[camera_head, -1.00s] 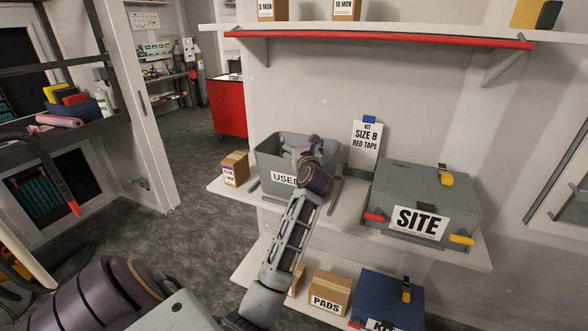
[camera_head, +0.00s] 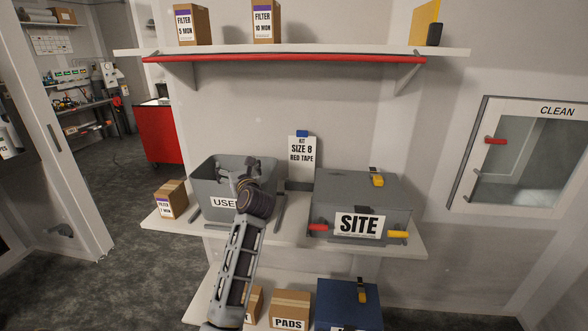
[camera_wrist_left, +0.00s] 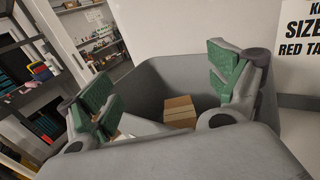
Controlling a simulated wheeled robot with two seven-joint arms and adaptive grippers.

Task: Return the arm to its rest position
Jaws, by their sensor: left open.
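My left gripper (camera_head: 243,172) is over the grey bin (camera_head: 205,178) labelled USED on the middle shelf. In the left wrist view its two green-padded fingers (camera_wrist_left: 160,92) are spread apart with nothing between them. The bin's near wall (camera_wrist_left: 190,155) fills the bottom of that view. A small brown box (camera_wrist_left: 180,112) lies inside the bin, apart from the fingers. Something white lies beside it, partly hidden. My left arm reaches up from the bottom of the head view. My right gripper is not in view.
A grey SITE case (camera_head: 360,190) stands right of the bin. A kit sign (camera_head: 302,158) stands behind. A small filter box (camera_head: 171,200) is left of the bin. The upper shelf (camera_head: 330,49) has a red front bar. A blue case (camera_head: 345,305) and PADS box (camera_head: 290,308) are below.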

